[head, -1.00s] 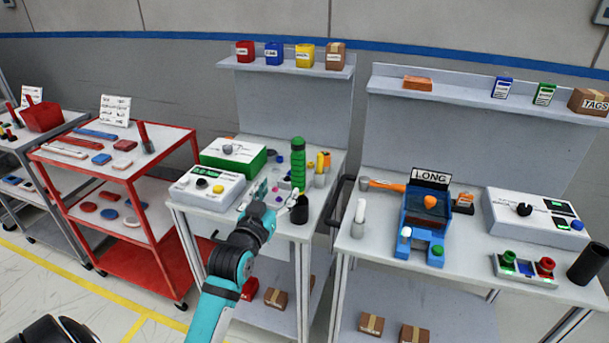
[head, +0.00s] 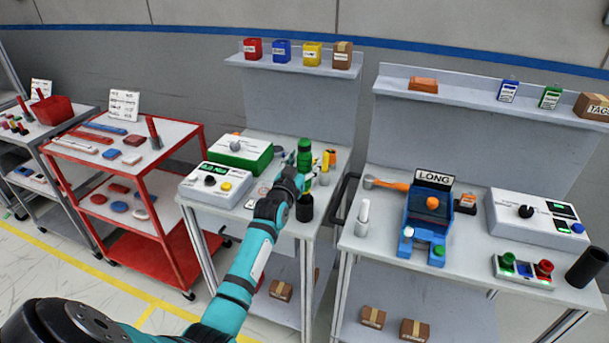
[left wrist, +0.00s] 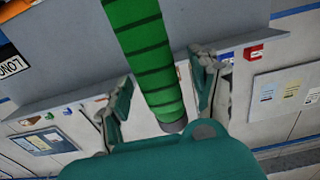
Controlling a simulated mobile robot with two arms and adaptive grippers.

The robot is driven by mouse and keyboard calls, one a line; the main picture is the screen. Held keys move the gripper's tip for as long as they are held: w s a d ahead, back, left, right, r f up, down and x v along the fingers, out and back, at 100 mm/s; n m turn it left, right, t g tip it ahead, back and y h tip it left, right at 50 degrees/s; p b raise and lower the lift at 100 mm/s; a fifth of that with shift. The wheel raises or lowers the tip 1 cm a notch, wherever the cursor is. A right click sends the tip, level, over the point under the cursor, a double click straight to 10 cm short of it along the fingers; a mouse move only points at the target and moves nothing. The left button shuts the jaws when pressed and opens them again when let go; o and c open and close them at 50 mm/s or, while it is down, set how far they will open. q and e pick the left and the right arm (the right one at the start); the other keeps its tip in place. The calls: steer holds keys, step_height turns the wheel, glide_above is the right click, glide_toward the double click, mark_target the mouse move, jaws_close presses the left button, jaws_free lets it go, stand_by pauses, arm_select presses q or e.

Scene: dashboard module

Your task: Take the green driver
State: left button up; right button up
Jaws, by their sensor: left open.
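The green driver (head: 304,156) is an upright, ribbed green cylinder with a dark top, on the middle table. My left gripper (head: 296,168) is at it, hiding its lower part. In the left wrist view, the driver (left wrist: 148,60) runs between the two spread fingers of the open left gripper (left wrist: 162,92). Gaps show on both sides, and the fingers do not appear shut on it. My right gripper is in neither view.
A black cup (head: 305,208) stands close below my left gripper. A yellow-handled tool (head: 325,163) stands just right of the driver. A green box (head: 238,154) and a white control box (head: 212,184) are to the left.

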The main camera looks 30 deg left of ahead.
arm_select(q)
steer(key=shift+w, duration=0.35)
steer(key=shift+s, duration=0.1)
steer(key=shift+c, duration=0.5)
steer(key=shift+c, duration=1)
jaws_close()
steer(key=shift+r, duration=0.1)
